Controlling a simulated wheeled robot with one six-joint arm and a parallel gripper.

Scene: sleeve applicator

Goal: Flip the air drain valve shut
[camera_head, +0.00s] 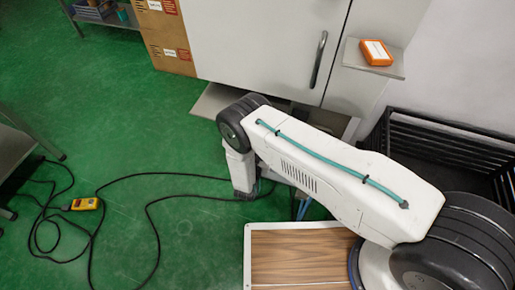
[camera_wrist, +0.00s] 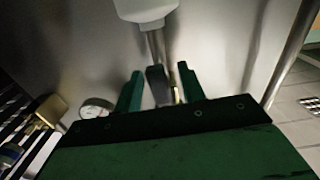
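In the wrist view my gripper (camera_wrist: 160,82) shows as two green fingers standing apart, with a wide gap between them. A thin brass-coloured piece (camera_wrist: 179,86) shows beside the right finger. Above, a white rounded housing (camera_wrist: 146,10) has a metal stem running down toward the lever. In the head view my arm hides the gripper and the valve.
A round gauge (camera_wrist: 97,108) and a brass fitting (camera_wrist: 52,111) are left of the fingers. The head view shows a white cabinet (camera_head: 262,45), a shelf with an orange box (camera_head: 376,52), a black crate (camera_head: 440,140), and a cable with a yellow pendant (camera_head: 85,204) on the green floor.

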